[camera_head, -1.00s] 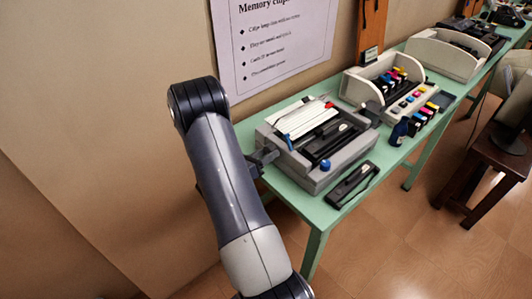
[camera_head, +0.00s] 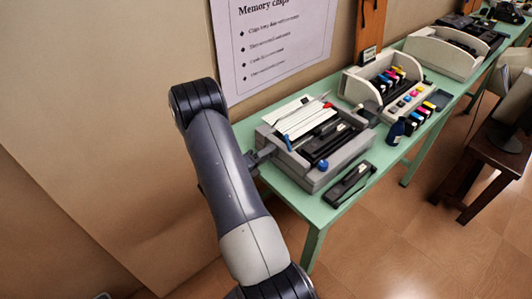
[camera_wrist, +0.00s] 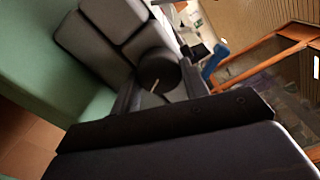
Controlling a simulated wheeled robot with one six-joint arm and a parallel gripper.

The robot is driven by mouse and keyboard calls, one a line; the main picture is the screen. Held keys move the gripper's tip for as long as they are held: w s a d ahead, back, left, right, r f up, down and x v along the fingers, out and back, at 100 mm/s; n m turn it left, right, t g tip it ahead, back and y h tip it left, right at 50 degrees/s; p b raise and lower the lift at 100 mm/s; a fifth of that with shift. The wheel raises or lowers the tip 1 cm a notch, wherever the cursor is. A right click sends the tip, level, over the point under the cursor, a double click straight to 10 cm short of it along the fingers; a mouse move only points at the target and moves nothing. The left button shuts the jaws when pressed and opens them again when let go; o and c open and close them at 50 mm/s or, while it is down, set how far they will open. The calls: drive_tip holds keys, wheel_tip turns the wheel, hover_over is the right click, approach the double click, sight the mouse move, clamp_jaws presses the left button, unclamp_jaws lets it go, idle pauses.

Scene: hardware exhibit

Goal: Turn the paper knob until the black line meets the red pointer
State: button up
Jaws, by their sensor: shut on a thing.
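The grey printer-like machine (camera_head: 322,182) stands on the green table. In the wrist view, a dark round knob (camera_wrist: 158,70) on its side carries a short pale mark near its lower edge. My gripper (camera_wrist: 160,94) is shut on this knob, one finger on each side. In the head view, my gripper (camera_head: 259,156) reaches the machine's left side, and the knob is hidden there. I cannot make out a black line or a red pointer beside the knob in either view.
A blue knob (camera_head: 323,165) is on the machine's front. A black flat part (camera_head: 349,185) lies in front of it on the green table (camera_head: 313,220). An ink cartridge display (camera_head: 398,92) stands to the right. The wall is close behind.

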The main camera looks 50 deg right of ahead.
drive_tip(key=shift+n, duration=0.3)
idle(0.4)
drive_tip(key=o, duration=1)
drive_tip(key=w+a+b, duration=0.1)
drive_tip(key=a, duration=0.9)
drive_tip(key=shift+a+b, duration=0.4)
drive_tip(key=shift+d, duration=0.1)
drive_tip(key=d, duration=0.3)
drive_tip(key=d+p, duration=0.1)
drive_tip(key=d, duration=0.3)
drive_tip(key=s+d+p, duration=0.1)
drive_tip(key=d, duration=0.2)
drive_tip(key=shift+d, duration=0.35)
drive_tip(key=shift+a, duration=0.1)
